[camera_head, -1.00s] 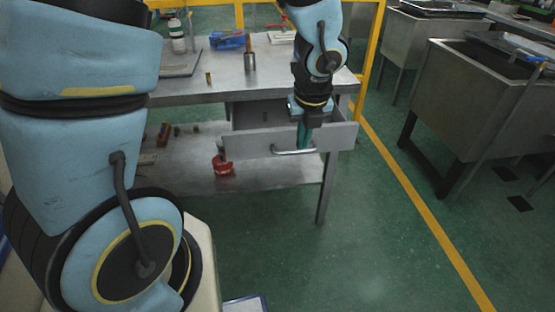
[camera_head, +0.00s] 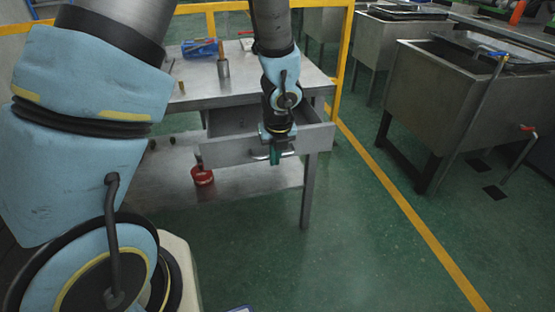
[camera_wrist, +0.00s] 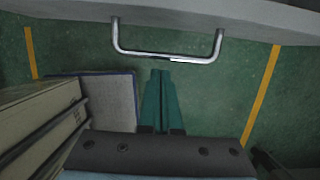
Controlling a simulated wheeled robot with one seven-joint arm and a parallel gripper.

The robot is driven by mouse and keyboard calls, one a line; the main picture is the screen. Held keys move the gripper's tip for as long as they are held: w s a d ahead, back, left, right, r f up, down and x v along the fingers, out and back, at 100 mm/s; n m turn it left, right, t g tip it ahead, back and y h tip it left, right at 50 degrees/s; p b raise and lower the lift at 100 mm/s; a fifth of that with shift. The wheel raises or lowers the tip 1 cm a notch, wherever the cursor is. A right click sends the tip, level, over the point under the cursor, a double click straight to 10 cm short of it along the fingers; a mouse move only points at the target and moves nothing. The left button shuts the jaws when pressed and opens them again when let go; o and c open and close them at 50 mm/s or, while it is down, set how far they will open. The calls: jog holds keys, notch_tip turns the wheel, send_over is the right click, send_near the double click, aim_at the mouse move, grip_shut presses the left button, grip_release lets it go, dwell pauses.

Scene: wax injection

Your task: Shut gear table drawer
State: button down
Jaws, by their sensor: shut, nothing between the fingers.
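The gear table drawer (camera_head: 230,150) is pulled out below the grey table top (camera_head: 205,93). Its silver bar handle (camera_head: 261,157) is on the front face, partly hidden behind my gripper in the head view. My gripper (camera_head: 275,158) is shut and empty, pointing down in front of the drawer. In the wrist view the handle (camera_wrist: 165,57) and the drawer front (camera_wrist: 225,18) are at the top. The green fingers of my gripper (camera_wrist: 160,76) are together just below the handle in that picture, with a small gap between them; they do not grip it.
A blue toolbox (camera_head: 199,48) and a metal cylinder (camera_head: 223,68) stand on the table top. A red container (camera_head: 202,175) sits on the lower shelf (camera_head: 250,180). A yellow rail (camera_head: 345,60) is behind the table, and metal tubs (camera_head: 455,95) stand at right. The floor in front is clear.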

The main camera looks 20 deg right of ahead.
jog(key=shift+w, duration=0.3)
